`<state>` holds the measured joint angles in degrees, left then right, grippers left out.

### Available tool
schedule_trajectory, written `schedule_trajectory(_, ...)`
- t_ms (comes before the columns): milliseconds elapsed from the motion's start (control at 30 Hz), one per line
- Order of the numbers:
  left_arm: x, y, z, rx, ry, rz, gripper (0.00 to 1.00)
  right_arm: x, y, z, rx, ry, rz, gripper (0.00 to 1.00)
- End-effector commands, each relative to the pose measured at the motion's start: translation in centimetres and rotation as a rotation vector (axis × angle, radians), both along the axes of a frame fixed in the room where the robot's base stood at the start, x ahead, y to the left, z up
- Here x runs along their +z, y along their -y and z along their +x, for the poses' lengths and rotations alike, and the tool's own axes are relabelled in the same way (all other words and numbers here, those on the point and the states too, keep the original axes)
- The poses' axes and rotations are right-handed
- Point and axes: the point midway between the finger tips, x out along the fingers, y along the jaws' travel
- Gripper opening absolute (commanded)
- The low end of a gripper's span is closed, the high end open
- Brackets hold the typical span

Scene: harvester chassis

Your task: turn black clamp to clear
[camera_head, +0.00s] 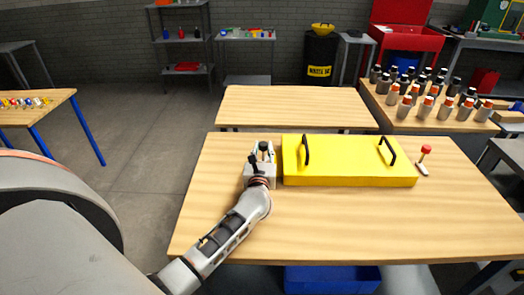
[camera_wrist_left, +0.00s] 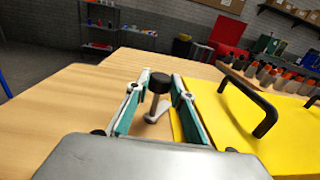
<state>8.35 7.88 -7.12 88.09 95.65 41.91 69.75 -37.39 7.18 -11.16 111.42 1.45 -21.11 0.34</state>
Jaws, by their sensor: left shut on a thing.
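The black clamp has a black knob on a grey metal lever. In the head view its knob (camera_head: 264,146) shows at the left end of the yellow box (camera_head: 345,160). My left gripper (camera_head: 262,156) is there beside the box, shut on the black clamp. In the left wrist view the black clamp (camera_wrist_left: 160,83) stands between the two fingers of my left gripper (camera_wrist_left: 155,95), with the lever's foot beyond it. The box (camera_wrist_left: 240,110) is close on the right. The gripper and arm hide part of the clamp's base. My right gripper is not in view.
The box carries two black handles (camera_head: 305,150). A red-knobbed clamp (camera_head: 424,155) stands at its right end. The wooden table (camera_head: 400,220) is clear in front of the box. Another table (camera_head: 295,105) stands behind, and bottles (camera_head: 425,105) stand on a table at the back right.

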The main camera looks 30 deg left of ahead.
Motion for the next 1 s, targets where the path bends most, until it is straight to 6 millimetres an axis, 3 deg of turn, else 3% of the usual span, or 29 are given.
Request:
schedule_trajectory(267,0.03,0.15,0.15,0.099,0.002,0.0,0.01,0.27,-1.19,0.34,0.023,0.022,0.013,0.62)
schedule_trajectory(800,0.27,0.1,0.18,0.123,0.004,0.003,0.01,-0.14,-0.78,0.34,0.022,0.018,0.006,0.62)
schedule_trajectory(833,0.28,0.1,0.19,0.123,0.004,0.003,0.28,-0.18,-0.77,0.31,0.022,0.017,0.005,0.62)
schedule_trajectory(867,0.28,0.1,0.19,0.123,0.004,0.003,0.36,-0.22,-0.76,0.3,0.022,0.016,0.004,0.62)
schedule_trajectory(900,0.26,0.1,0.18,0.122,0.004,0.003,0.4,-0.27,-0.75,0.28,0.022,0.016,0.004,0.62)
schedule_trajectory(1000,0.2,0.11,0.17,0.122,0.003,0.002,0.4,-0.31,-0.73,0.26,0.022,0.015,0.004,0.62)
